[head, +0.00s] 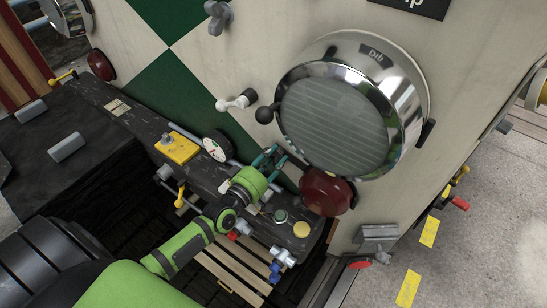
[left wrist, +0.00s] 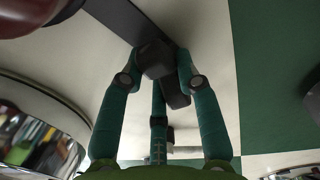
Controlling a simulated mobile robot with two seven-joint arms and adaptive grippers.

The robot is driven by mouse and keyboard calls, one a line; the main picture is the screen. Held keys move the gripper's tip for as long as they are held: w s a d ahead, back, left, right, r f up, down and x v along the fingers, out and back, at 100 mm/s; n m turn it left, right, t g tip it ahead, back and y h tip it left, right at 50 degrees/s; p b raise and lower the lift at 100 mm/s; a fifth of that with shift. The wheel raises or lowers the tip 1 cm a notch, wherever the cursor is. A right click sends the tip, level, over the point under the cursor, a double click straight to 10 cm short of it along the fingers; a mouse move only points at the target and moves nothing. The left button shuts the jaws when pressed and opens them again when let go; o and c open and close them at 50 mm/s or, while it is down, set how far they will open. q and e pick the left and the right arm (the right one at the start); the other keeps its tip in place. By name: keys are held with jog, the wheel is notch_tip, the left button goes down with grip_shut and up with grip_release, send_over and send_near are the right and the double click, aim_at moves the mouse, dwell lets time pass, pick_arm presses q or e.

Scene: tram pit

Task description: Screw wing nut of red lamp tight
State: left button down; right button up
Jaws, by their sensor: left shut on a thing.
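The red lamp (head: 325,192) is a dark red dome on the tram's cream front, below the large chrome headlamp. Part of it shows at the top left of the left wrist view (left wrist: 28,14). My left gripper (head: 270,156) is just left of the lamp, its teal fingers against the tram front. In the left wrist view, its fingers (left wrist: 158,68) are shut around a dark wing nut (left wrist: 155,58) at the end of a dark bracket (left wrist: 118,18). In the head view the fingers hide the nut. My right gripper is not in view.
The chrome headlamp (head: 342,118) bulges out just right of and above my left gripper. A dark bench (head: 135,118) with a gauge (head: 216,146) and a yellow block (head: 178,147) runs below. A wooden pallet (head: 237,268) lies under it.

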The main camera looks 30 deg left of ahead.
pick_arm(q)
jog(key=m+p, duration=0.2)
jog(key=m, duration=0.3)
jog(key=m+p, duration=0.1)
jog(key=m, duration=0.2)
jog(key=shift+f+m, duration=0.1)
jog(key=shift+m, duration=0.3)
jog(key=shift+f+m+p, duration=0.1)
jog(key=shift+m+p, duration=0.3)
jog(key=shift+m, duration=1)
jog(key=c, duration=0.9)
grip_release()
jog(key=shift+s+f, duration=0.1)
jog(key=shift+s, duration=0.1)
jog(key=s, duration=0.3)
jog(key=s+a, duration=0.1)
jog(key=s, duration=0.7)
jog(key=shift+s+a, duration=0.25)
jog(key=shift+a, duration=0.05)
